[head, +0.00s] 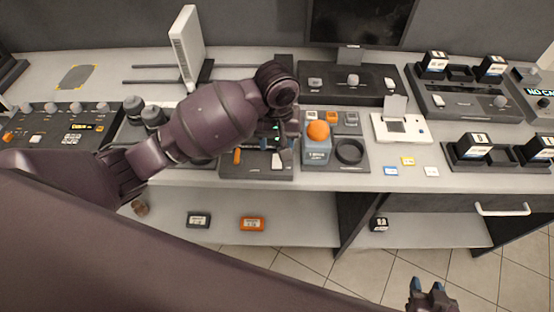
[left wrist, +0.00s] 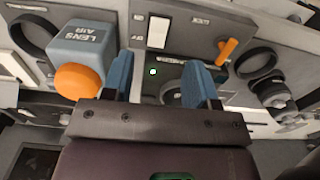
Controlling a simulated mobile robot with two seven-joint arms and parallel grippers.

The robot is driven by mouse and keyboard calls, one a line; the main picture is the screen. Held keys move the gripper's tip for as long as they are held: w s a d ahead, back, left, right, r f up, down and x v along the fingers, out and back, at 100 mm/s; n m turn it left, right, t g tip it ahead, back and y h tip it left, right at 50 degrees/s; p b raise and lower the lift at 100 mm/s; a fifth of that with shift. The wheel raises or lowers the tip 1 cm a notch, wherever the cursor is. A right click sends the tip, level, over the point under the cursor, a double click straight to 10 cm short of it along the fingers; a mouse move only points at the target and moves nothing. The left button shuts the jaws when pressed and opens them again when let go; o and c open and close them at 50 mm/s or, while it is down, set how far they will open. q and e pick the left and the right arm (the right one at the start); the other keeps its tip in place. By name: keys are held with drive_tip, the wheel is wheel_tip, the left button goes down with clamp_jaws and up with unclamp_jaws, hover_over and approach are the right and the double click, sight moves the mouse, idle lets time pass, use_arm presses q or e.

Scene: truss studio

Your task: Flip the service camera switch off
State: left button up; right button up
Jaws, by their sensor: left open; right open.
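A dark switch panel (head: 256,172) lies on the bench under my left gripper (head: 278,132). It carries a white rocker switch (head: 282,158) and an orange lever (head: 237,156). In the left wrist view the white rocker (left wrist: 158,32) has small markings beside it, too small to read surely, and the orange lever (left wrist: 228,48) stands tilted. A green light (left wrist: 152,72) glows between my blue fingers. My left gripper (left wrist: 160,65) is open and empty; contact with the panel cannot be told. My arm hides part of the panel. My right gripper (head: 427,287) is open, low at the front right.
Two dark cylinders (head: 152,116) stand to the left. A lower shelf (head: 290,232) holds black and orange cartridges. The floor at front right is clear.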

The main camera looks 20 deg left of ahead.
sight(277, 166)
use_arm(q)
wheel_tip(277, 166, down, 8)
drive_tip(key=shift+r, duration=0.15)
drive_tip(key=shift+f, duration=0.45)
drive_tip(key=c, duration=0.9)
drive_tip(key=shift+w+a+r+g+h, duration=0.1)
drive_tip(key=shift+w+g+h, duration=0.1)
drive_tip(key=shift+g, duration=0.5)
drive_tip(key=shift+w+r+g+h, duration=0.1)
drive_tip(key=shift+g+h, duration=0.1)
drive_tip(key=shift+g, duration=0.5)
drive_tip(key=o, duration=0.9)
